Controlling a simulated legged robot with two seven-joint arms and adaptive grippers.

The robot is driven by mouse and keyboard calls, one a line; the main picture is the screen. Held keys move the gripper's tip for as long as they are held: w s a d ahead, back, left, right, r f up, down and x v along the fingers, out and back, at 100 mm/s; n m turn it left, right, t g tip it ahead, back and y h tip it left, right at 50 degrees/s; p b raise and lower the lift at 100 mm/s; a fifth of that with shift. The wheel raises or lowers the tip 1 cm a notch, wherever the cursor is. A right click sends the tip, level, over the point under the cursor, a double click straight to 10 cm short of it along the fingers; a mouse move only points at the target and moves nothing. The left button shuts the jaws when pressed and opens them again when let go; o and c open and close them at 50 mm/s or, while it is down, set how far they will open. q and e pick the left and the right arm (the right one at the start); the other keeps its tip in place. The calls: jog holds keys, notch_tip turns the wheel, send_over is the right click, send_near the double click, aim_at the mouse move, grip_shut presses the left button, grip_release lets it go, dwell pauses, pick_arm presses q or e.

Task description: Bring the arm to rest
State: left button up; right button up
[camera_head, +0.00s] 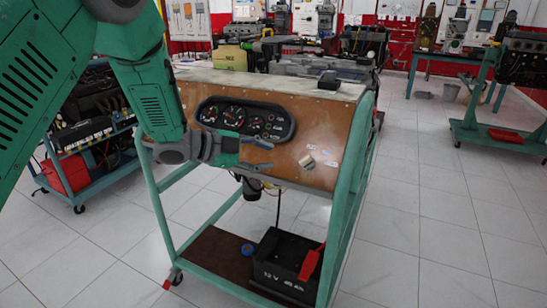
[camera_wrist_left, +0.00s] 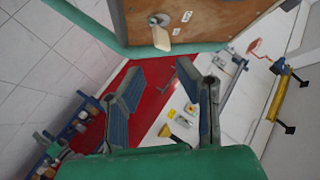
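My left arm (camera_head: 150,90) comes in from the upper left in the head view and hangs down in front of the engine trainer's brown panel (camera_head: 330,120). My left gripper (camera_head: 268,155) is open, with its fingers apart and pointing right, just below the gauge cluster (camera_head: 246,118). In the left wrist view the two padded fingers (camera_wrist_left: 165,95) are spread with nothing between them. A pale key or knob (camera_wrist_left: 160,36) on the panel shows beyond them; in the head view it sits right of the fingertips (camera_head: 307,160). My right gripper is not in view.
The trainer's green frame (camera_head: 345,215) stands on wheels. A black battery (camera_head: 285,265) with a red handle sits on its lower shelf. Another engine stand (camera_head: 85,150) is at the left, and one (camera_head: 500,130) at the right. White floor tiles (camera_head: 420,230) are clear at the right.

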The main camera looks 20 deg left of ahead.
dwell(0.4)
pick_arm(q)
jog(key=s+f+n+g+y, duration=0.1)
jog(key=s+f+n+y, duration=0.1)
jog(key=s+f+n, duration=0.45)
jog(key=s+f+n+g+y, duration=0.15)
jog(key=s+f, duration=0.25)
jog(key=f, duration=0.6)
jog(key=s+f+n+y, duration=0.3)
jog(key=s+f+n, duration=0.15)
jog(key=f, duration=0.35)
jog(key=s+f+n+g+y, duration=0.1)
jog(key=s+f+n+g, duration=0.1)
jog(key=s, duration=1)
jog(key=s+f+n+g+y, duration=0.2)
jog(key=s+f+n+g, duration=0.1)
jog(key=s, duration=0.9)
notch_tip(320, 180, down, 3)
jog(key=shift+a+r+g, duration=0.2)
jog(key=shift+a+g, duration=0.05)
jog(key=shift+g, duration=0.6)
jog(key=shift+w+n, duration=0.15)
jog(key=shift+n, duration=0.1)
